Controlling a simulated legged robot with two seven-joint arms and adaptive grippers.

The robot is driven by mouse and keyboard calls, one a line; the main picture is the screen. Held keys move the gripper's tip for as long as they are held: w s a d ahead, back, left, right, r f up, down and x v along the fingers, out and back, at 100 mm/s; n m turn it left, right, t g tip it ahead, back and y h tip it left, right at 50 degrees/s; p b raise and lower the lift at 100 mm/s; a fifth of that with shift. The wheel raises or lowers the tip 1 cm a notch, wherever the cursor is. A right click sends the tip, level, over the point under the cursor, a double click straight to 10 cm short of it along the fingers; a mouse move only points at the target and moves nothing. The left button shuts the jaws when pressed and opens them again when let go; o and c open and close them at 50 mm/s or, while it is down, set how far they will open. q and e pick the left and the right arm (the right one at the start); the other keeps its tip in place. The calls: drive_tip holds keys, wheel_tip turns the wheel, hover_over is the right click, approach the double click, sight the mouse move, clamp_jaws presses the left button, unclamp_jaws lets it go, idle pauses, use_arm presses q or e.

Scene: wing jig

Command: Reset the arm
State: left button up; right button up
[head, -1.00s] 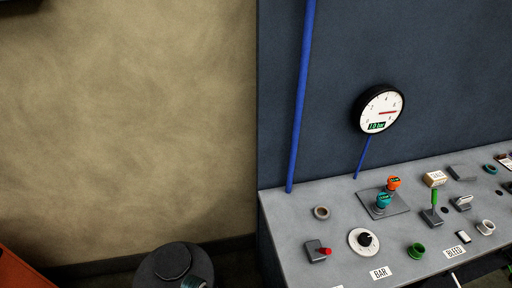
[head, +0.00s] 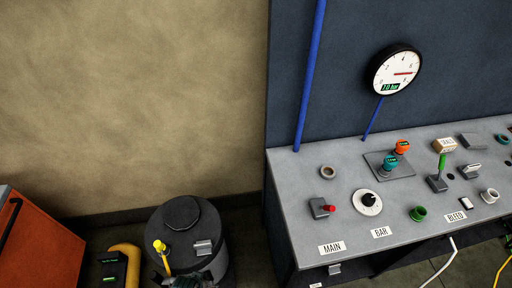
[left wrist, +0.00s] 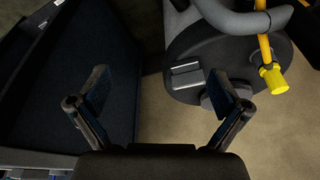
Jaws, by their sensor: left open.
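My left gripper (left wrist: 160,108) shows in the left wrist view with its two fingers spread wide and nothing between them. Beyond the fingers is a dark round drum (left wrist: 195,55) with a small grey block (left wrist: 186,76) on its top. A yellow-capped piece (left wrist: 274,79) on a yellow tube is at the upper right of that view. In the head view dark parts at the bottom edge, in front of the drum (head: 182,213), may be my left arm or gripper, mostly cut off. My right gripper is in neither view.
A grey control bench (head: 295,180) with knobs, levers and labels stands right in the head view. A round gauge (head: 394,70) and a blue pipe (head: 310,75) are behind it. An orange cabinet (head: 45,245) stands left. A dark panel (left wrist: 85,45) is left in the wrist view.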

use_arm(q)
drive_tip(key=s+f+g, duration=0.1)
drive_tip(key=s+f, duration=0.1)
drive_tip(key=f, duration=0.9)
drive_tip(key=s+f, duration=0.2)
drive_tip(key=f, duration=1)
drive_tip(key=s+a+f+g, duration=0.1)
drive_tip(key=s+a+f, duration=0.2)
drive_tip(key=s+f, duration=1.1)
drive_tip(key=s+b, duration=0.1)
drive_tip(key=s, duration=0.1)
drive_tip(key=shift+s+a, duration=0.15)
drive_tip(key=shift+s, duration=0.15)
